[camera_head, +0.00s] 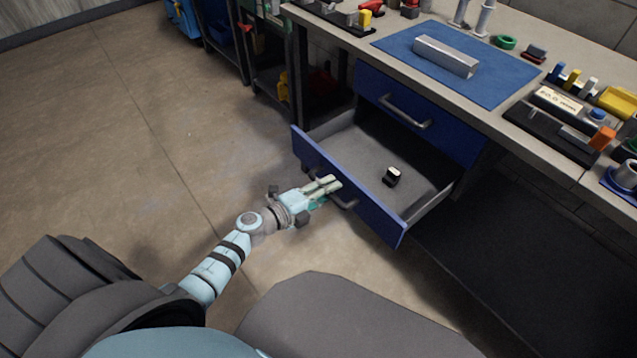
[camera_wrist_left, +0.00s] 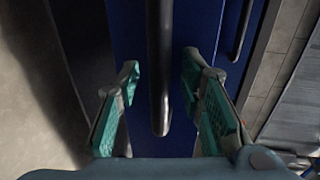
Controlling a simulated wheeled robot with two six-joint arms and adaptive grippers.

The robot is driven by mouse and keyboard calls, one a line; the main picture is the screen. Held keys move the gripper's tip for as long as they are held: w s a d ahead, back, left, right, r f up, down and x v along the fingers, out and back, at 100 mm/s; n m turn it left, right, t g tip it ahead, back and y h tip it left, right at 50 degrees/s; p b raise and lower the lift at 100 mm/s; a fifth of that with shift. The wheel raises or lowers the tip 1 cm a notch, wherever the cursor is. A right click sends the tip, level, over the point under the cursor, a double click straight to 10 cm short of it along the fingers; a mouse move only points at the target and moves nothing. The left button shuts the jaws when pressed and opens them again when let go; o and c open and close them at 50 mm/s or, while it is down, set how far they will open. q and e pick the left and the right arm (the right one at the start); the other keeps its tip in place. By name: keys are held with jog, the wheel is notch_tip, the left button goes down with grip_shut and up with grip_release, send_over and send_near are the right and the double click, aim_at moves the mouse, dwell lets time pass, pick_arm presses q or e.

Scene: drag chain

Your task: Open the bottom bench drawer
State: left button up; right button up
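The bottom bench drawer (camera_head: 385,218) has a blue front and a grey inside, and it stands pulled well out from the bench. Its dark bar handle (camera_head: 348,204) is on the outer face, partly hidden by my left gripper (camera_head: 332,186). In the left wrist view the handle (camera_wrist_left: 159,75) runs between the two teal-padded fingers of the left gripper (camera_wrist_left: 160,80). A gap shows on each side, so the fingers are open and do not appear to touch the handle. My right gripper is in neither view.
A small black and white object (camera_head: 391,176) lies in the drawer. The closed upper drawer (camera_head: 440,130) has a metal handle (camera_head: 405,112). Above, the bench top holds a blue mat (camera_head: 400,43) with a metal channel (camera_head: 445,56). The floor (camera_head: 130,140) at left is clear.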

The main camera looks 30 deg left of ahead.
pick_arm(q)
jog(key=v, duration=1.1)
jog(key=shift+s, duration=0.25)
jog(key=shift+a, duration=0.1)
